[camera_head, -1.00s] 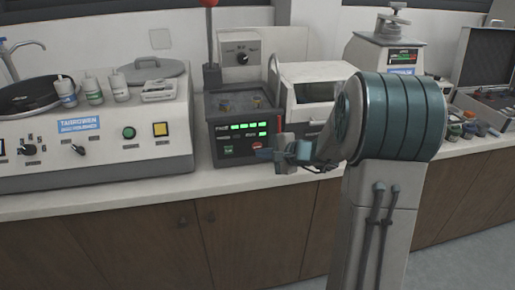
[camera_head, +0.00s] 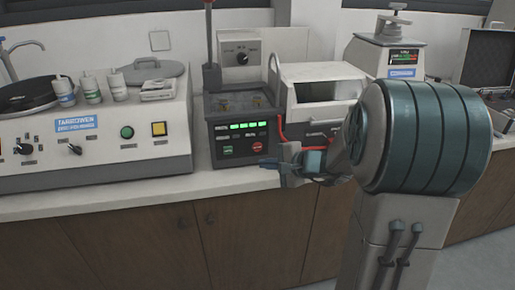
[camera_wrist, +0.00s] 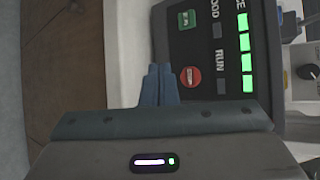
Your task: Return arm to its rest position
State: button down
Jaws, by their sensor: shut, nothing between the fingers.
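My gripper (camera_head: 268,163) is in front of the counter's front edge, just below and to the right of the mounting press's control panel. In the wrist view its blue fingers (camera_wrist: 158,85) are together with nothing between them. The mounting press (camera_head: 240,128) stands on the counter, with green lit indicators and a red button on its dark front. Its panel also fills the upper right of the wrist view (camera_wrist: 209,45). My arm hides part of the counter to the right.
A grinder-polisher (camera_head: 95,150) with bottles on top stands at the left. A white box-shaped unit (camera_head: 310,75) with an open front is right of the press. A tester (camera_head: 385,55) and an open case (camera_head: 488,50) are further right. The floor before the cabinets is clear.

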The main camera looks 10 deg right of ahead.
jog(key=s+a+r+n+g+h+p, duration=0.1)
jog(key=s+a+r+n+g+p, duration=0.2)
jog(key=s, duration=0.4)
jog(key=s+a+r+n+g+h+p, duration=0.1)
jog(key=s+a+n+g+p, duration=0.15)
jog(key=s+a+n, duration=0.4)
jog(key=s+d+r+n+g+h+p, duration=0.1)
jog(key=s+d+r+n+h, duration=0.1)
jog(key=s, duration=0.4)
jog(key=s+d+r+n+h+p, duration=0.2)
jog(key=s+d+h, duration=0.2)
jog(key=s+d, duration=0.1)
jog(key=shift+s+d+g, duration=0.35)
jog(key=shift+s+d, duration=0.05)
jog(key=shift+d, duration=0.35)
jog(key=shift+d+r, duration=0.1)
dwell(1.7)
